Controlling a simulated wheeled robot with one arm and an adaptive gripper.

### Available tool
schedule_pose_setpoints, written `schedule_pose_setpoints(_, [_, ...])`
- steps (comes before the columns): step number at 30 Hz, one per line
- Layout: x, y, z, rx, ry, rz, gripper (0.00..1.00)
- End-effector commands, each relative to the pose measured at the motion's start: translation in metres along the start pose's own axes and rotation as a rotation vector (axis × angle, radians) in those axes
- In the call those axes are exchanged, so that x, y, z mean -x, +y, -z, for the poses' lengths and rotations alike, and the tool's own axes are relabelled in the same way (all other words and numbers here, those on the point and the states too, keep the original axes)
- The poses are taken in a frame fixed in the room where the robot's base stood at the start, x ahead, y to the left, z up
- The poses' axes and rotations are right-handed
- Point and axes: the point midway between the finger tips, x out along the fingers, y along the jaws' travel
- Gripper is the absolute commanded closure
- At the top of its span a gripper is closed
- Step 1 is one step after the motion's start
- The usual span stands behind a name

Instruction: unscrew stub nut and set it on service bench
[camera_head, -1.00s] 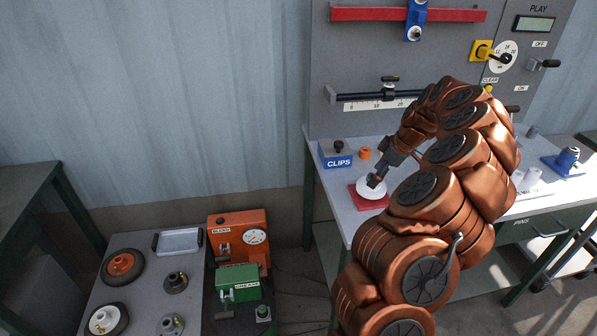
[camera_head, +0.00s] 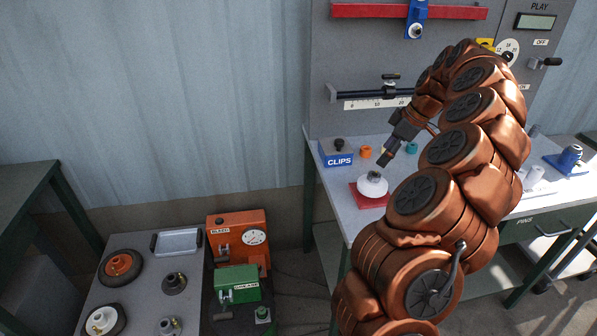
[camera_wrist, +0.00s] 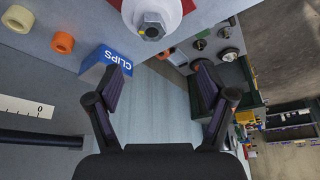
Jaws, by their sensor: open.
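The stub nut, a grey hex nut (camera_wrist: 152,30), sits on top of a white round hub (camera_head: 372,186) at the top of the wrist view. The hub rests on a red pad (camera_head: 366,201) on the grey workbench (camera_head: 341,214). In the head view the nut (camera_head: 374,176) shows as a small grey top on the hub. My gripper (camera_head: 384,159) is above the hub and apart from it. In the wrist view its two fingers (camera_wrist: 162,84) are spread with nothing between them. I cannot tell from labels which surface is the service bench.
A blue CLIPS box (camera_head: 338,155) and orange ring (camera_head: 365,152) stand on the workbench behind the pad. A low bench at left holds wheels (camera_head: 120,266), hubs and a metal tray (camera_head: 178,242). Orange (camera_head: 240,235) and green (camera_head: 238,283) machines stand beside it.

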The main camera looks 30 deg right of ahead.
Motion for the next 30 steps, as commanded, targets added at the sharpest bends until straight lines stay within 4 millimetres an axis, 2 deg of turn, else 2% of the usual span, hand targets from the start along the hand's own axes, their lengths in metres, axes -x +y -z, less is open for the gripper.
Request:
schedule_pose_setpoints(11, [0.002, -0.029, 0.043, 0.014, 0.005, 0.025, 0.19])
schedule_pose_setpoints(30, [0.003, -0.105, 0.111, 0.022, -0.021, 0.086, 0.19])
